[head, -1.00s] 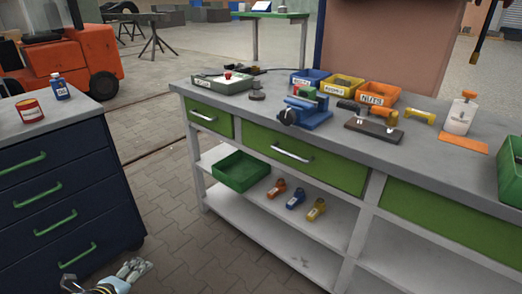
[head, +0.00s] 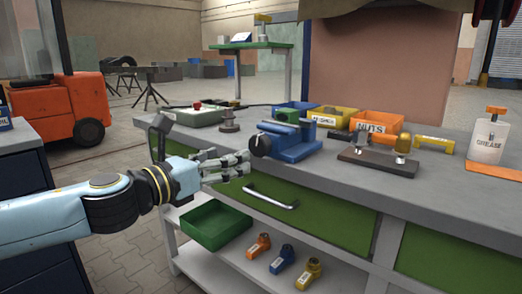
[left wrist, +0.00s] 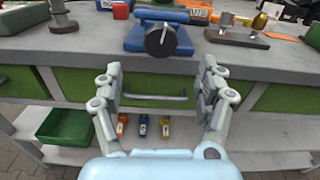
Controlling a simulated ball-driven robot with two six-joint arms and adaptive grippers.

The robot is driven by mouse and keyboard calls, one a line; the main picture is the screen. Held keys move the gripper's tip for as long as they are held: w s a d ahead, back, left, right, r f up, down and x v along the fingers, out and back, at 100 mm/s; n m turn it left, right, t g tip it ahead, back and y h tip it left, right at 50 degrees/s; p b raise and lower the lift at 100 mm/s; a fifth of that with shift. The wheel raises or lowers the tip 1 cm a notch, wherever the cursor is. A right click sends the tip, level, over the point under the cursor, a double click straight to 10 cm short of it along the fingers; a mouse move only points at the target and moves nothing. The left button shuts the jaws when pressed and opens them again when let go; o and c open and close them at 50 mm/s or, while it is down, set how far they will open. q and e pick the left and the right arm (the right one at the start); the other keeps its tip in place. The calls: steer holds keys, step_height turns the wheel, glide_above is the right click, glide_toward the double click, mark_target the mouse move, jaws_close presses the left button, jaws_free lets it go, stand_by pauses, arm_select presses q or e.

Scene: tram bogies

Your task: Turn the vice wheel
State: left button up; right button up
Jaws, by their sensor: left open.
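The blue vice (head: 293,146) stands on the grey workbench, near its front edge. Its dark round wheel (head: 260,145) faces the front. In the left wrist view the wheel (left wrist: 160,40) shows a pale line on its face, just above the middle of the gap between my fingers. My left gripper (head: 240,165) is in front of the bench, a little below and left of the wheel, with its fingers apart and nothing between them. It also shows in the left wrist view (left wrist: 160,68). It appears apart from the wheel. My right gripper is not in view.
A dark fixture plate (head: 377,165) lies right of the vice, and a grey tray (head: 196,117) lies left. Parts bins (head: 375,127) stand behind. Below are a drawer handle (head: 270,196), a green crate (head: 216,226) and several small coloured parts (head: 281,259) on the shelf.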

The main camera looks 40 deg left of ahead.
mark_target(256, 145)
arm_select(q)
steer(key=w, duration=0.4)
steer(key=shift+w+d, duration=0.15)
steer(key=w+b, duration=0.1)
steer(key=w, duration=0.1)
steer(key=w+b, duration=0.1)
steer(key=w, duration=0.1)
steer(key=shift+w+d+b, duration=0.2)
steer(key=shift+w+b, duration=0.05)
steer(key=shift+b, duration=0.1)
steer(key=shift+w, duration=0.6)
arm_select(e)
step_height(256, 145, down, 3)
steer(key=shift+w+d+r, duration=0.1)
arm_select(q)
steer(key=shift+c, duration=0.3)
steer(key=c, duration=1.1)
